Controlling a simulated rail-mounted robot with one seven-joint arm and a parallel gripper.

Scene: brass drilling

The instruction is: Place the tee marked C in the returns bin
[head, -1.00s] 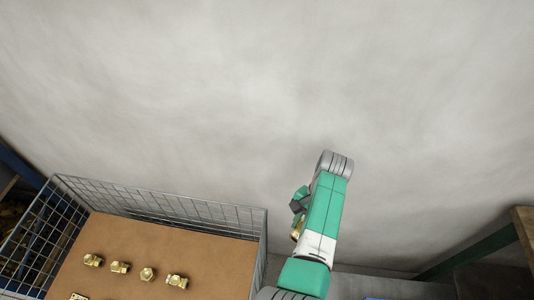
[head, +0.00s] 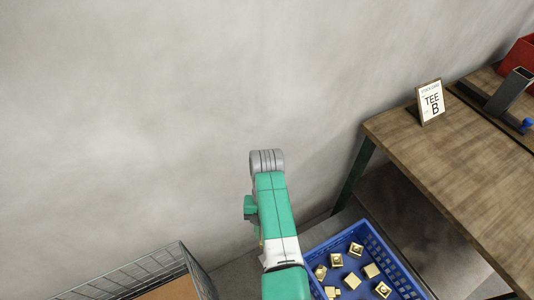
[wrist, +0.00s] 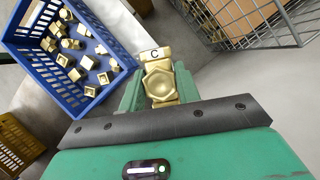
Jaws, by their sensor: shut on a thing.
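A brass tee marked C (wrist: 159,72) is held in my gripper (wrist: 158,92) in the wrist view, its letter facing the camera. The green fingers close on it from both sides. In the head view my arm hides the tee and the fingertips. A blue crate (wrist: 112,78) with several brass pieces lies to the left of the tee in the wrist view. The same blue crate (head: 376,238) stands below and right of my arm in the head view. I cannot tell from any label whether it is the returns bin.
A wire basket (head: 180,257) with a brown base stands at the lower left. A wooden bench (head: 455,175) at the right carries a card reading TEE B (head: 431,102) and a red bin (head: 520,55). A yellow crate (wrist: 15,143) shows at the wrist view's left edge.

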